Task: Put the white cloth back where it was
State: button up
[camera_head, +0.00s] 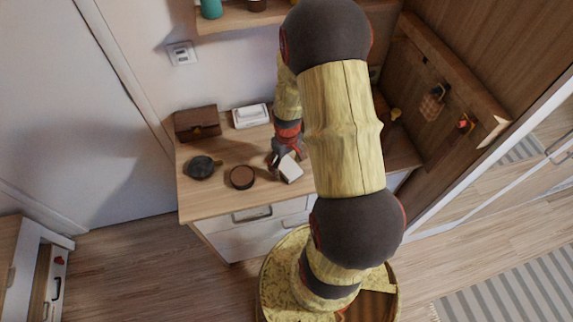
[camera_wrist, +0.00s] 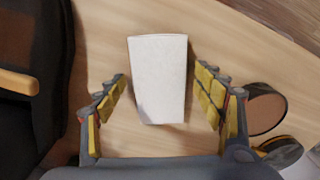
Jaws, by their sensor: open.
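The white cloth (camera_head: 290,168) shows as a small pale block on the wooden top of the drawer cabinet. In the wrist view the cloth (camera_wrist: 158,78) lies between the two fingers, with a gap on each side. My gripper (camera_head: 283,158) is over the cabinet top at the cloth, pointing down. In the wrist view my gripper (camera_wrist: 162,95) is open and its fingers do not touch the cloth. My arm hides part of the cabinet's right side.
A round brown-topped dark container (camera_head: 242,177) and a dark rounded object (camera_head: 202,167) stand left of the cloth. A brown box (camera_head: 197,123) and a white box (camera_head: 250,116) stand at the back. The cabinet top (camera_head: 205,208) is bare along its front left.

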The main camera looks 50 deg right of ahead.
aim_at(286, 165)
notch_tip(286, 165, up, 12)
jog(key=p, duration=0.2)
jog(key=w+a+r+t, duration=0.2)
jog(key=a+r, duration=0.7)
jog(key=r, duration=0.4)
jog(key=s+a+r+n+t, duration=0.1)
jog(key=s+a+r, duration=0.3)
jog(key=a+r, duration=0.2)
jog(key=s+a+r+t, duration=0.2)
jog(key=s+a+r, duration=0.3)
jog(key=a+r, duration=0.2)
jog(key=shift+s+a+n, duration=0.25)
jog(key=shift+a+n, duration=0.1)
jog(key=shift+n, duration=0.05)
notch_tip(286, 165, down, 6)
jog(key=b, duration=0.6)
